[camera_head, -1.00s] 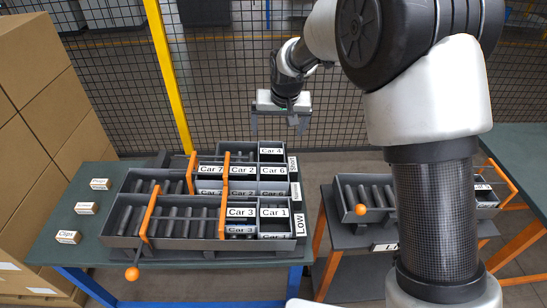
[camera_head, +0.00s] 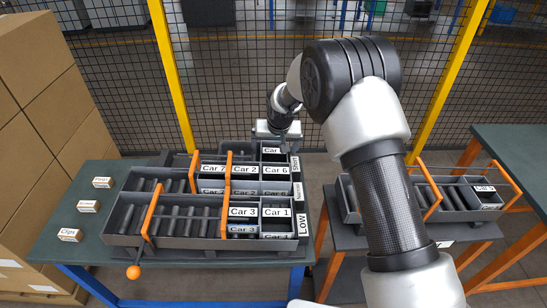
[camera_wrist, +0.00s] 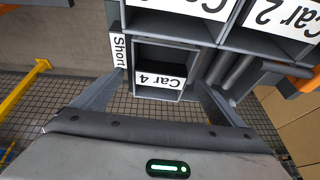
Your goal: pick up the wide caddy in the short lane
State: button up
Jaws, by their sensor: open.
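The caddy labelled Car 4 (camera_head: 272,151) is a dark open box with a white label. It sits at the right end of the back lane, by the sign reading Short (camera_head: 296,163). In the wrist view, the Car 4 caddy (camera_wrist: 160,72) lies between my two fingers. My gripper (camera_wrist: 155,98) is open and empty, with one finger toward each side of the caddy. In the head view, my gripper (camera_head: 276,135) is just over and behind this caddy, and its fingertips are hard to make out. I cannot tell if they touch it.
Caddies labelled Car 6 (camera_head: 275,170), Car 2 (camera_head: 243,169), Car 3 (camera_head: 242,212) and Car 1 (camera_head: 276,214) stand in the nearer lanes. Orange bars (camera_head: 227,195) cross the rack. A second rack (camera_head: 455,196) stands on the right. A mesh fence (camera_head: 230,90) is behind.

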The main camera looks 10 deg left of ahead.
jog(key=c, duration=1.5)
jog(key=shift+o, duration=0.2)
notch_tip(320, 180, up, 11)
notch_tip(320, 180, up, 4)
jog(key=p, duration=0.3)
send_over(275, 152)
jog(key=shift+a, duration=0.1)
